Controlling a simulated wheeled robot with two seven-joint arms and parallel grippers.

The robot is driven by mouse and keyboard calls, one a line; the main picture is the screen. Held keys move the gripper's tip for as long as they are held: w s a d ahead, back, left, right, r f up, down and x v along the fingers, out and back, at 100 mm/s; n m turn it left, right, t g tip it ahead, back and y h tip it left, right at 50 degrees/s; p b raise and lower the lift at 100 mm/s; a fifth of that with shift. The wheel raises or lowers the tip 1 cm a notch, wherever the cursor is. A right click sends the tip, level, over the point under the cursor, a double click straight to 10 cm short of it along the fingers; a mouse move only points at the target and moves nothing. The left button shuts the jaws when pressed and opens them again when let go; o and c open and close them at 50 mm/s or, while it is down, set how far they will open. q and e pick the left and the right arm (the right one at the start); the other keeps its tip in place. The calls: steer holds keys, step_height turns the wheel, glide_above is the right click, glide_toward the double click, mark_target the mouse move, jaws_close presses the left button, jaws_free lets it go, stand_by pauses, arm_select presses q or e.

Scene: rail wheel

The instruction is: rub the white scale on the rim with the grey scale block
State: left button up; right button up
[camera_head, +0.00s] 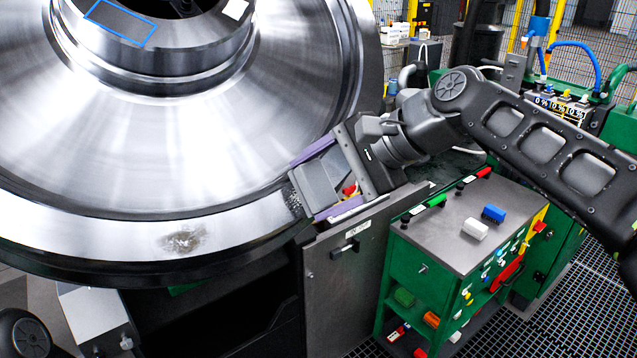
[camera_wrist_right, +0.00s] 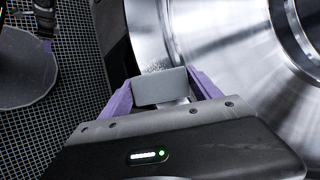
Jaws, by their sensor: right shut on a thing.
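My right gripper (camera_head: 304,188) has purple fingers and is shut on the grey scale block (camera_head: 318,184) at the right part of the big steel wheel's rim (camera_head: 110,232). In the right wrist view, the block (camera_wrist_right: 160,89) sits between the purple fingers, its far edge at the rim. White speckled scale (camera_head: 292,198) shows on the rim beside the block; it also shows just beyond the block in the right wrist view (camera_wrist_right: 156,68). Whether block and rim touch is hard to tell. A brownish rough patch (camera_head: 184,241) lies further left on the rim. My left gripper is not in view.
A green tool cart (camera_head: 455,240) stands right of the wheel, with a white block (camera_head: 475,228), a blue block (camera_head: 493,213) and red and green-handled items on top. A grey panel (camera_head: 345,270) stands below my right gripper. Grated floor lies at the lower right.

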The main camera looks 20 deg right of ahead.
steer(key=shift+a, duration=0.15)
steer(key=shift+s+a+f+b, duration=0.3)
steer(key=shift+s+a+b, duration=0.1)
steer(key=shift+s+a, duration=0.7)
steer(key=shift+a, duration=0.45)
steer(key=shift+s+d+r, duration=0.15)
steer(key=shift+s+r, duration=0.1)
steer(key=shift+r, duration=0.15)
steer(key=s+r+p, duration=0.1)
steer(key=s+d+r+p, duration=0.1)
steer(key=s+r, duration=0.1)
steer(key=shift+d, duration=0.1)
steer(key=shift+s+d+r, duration=0.1)
steer(key=shift+s+r, duration=0.1)
